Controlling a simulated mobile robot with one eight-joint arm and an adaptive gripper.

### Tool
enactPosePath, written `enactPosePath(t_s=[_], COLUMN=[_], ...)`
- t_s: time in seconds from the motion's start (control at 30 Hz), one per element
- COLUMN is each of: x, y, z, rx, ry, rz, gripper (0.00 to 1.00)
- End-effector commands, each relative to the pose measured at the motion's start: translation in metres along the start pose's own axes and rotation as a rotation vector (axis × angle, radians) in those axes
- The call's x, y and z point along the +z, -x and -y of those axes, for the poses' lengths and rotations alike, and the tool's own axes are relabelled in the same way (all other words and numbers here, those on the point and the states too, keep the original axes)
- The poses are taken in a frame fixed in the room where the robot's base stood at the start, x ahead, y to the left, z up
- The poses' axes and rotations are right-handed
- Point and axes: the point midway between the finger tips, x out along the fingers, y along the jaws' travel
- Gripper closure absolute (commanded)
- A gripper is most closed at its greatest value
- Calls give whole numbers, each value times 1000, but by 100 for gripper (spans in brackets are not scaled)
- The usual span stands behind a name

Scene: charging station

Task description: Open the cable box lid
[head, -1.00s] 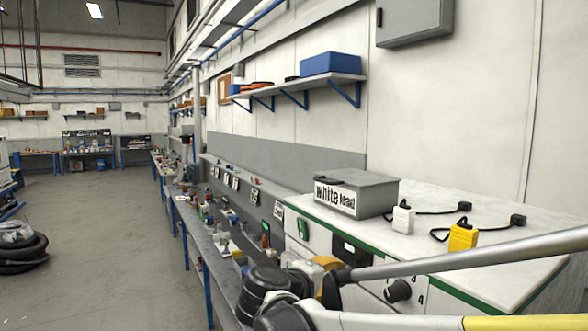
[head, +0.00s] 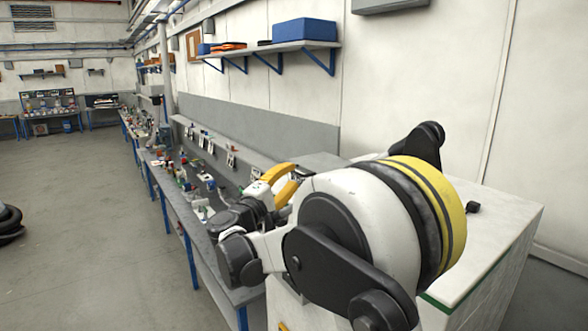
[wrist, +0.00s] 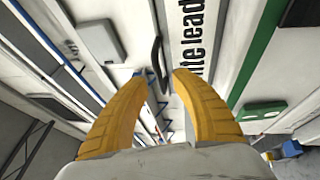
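A dark curved handle (wrist: 156,58) shows just beyond the gap between my two yellow fingers. The fingers are apart, with nothing seen held between them; I cannot tell whether they touch the handle. The lid appears shut.
A wall shelf (head: 270,48) carries a blue case (head: 305,30). A long workbench with clutter runs along the left; the floor (head: 85,230) is open.

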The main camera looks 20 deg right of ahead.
Motion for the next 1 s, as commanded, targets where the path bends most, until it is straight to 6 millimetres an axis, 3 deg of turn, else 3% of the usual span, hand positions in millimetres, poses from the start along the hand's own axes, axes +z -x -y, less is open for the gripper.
enactPosePath(t_s=[0.2, 0.5, 0.6, 1.0], x=[0, 0, 0, 0], y=[-22, -24, -24, -24], z=[-1, 0, 0, -2], rx=[0, 0, 0, -7], ry=[0, 0, 0, -3], rz=[0, -1, -1, -1], gripper=[70, 70, 98, 100])
